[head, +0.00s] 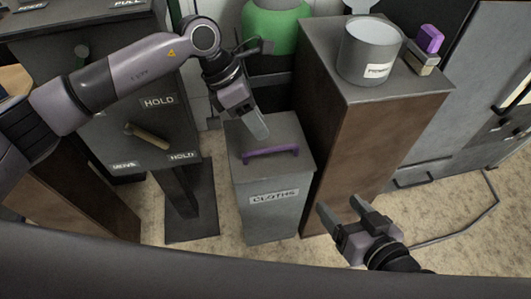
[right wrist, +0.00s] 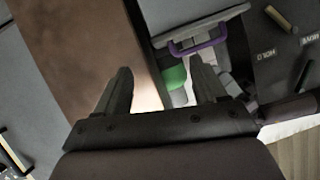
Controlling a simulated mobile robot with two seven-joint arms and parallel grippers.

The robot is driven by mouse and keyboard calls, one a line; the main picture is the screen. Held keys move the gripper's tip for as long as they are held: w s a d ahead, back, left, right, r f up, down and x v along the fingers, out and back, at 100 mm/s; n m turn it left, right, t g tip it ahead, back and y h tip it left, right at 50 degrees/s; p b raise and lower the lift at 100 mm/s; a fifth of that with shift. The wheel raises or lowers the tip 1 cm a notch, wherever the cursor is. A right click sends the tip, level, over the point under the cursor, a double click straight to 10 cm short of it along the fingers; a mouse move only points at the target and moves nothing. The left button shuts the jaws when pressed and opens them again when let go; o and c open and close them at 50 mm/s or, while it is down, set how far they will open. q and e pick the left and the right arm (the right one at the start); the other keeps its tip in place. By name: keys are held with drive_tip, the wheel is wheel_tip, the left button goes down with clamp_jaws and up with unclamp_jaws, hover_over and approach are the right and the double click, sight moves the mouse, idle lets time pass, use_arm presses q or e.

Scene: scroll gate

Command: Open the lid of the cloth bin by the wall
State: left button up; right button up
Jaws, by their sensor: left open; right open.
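The grey cloth bin (head: 268,218), marked CLOTHS, stands on the floor left of a brown cabinet. Its lid (head: 272,131) looks shut and has a purple bar handle (head: 270,153) along its front part. The handle also shows in the right wrist view (right wrist: 198,42). My left gripper (head: 259,134) is over the lid, just behind the handle; its fingers overlap in the picture, and any contact with the lid cannot be told. My right gripper (head: 341,206) is open and empty, right of the bin and in front of the brown cabinet.
The brown cabinet (head: 350,150) carries a grey pot (head: 370,52) and a purple-topped block (head: 429,42). A grey panel stand (head: 150,125) with HOLD labels and a lever stands left of the bin. A green tank (head: 275,28) is behind. Floor in front of the bin is clear.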

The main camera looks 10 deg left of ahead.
sight(266, 141)
use_arm(q)
drive_tip(key=shift+y, duration=0.3)
drive_tip(key=x, duration=0.2)
drive_tip(key=b+x, duration=0.1)
drive_tip(key=x, duration=0.1)
drive_tip(key=b+x, duration=0.1)
drive_tip(key=x, duration=0.1)
drive_tip(key=shift+w+a+f, duration=0.2)
drive_tip(key=shift+w+f, duration=0.1)
drive_tip(key=shift+f, duration=0.3)
clamp_jaws()
use_arm(e)
drive_tip(key=shift+w+a+f+y, duration=0.15)
drive_tip(key=shift+a+y, duration=0.15)
drive_tip(key=shift+a, duration=0.15)
drive_tip(key=shift+w+a+f+y, duration=0.1)
drive_tip(key=shift+a+f+y, duration=0.05)
drive_tip(key=shift+a+y, duration=0.2)
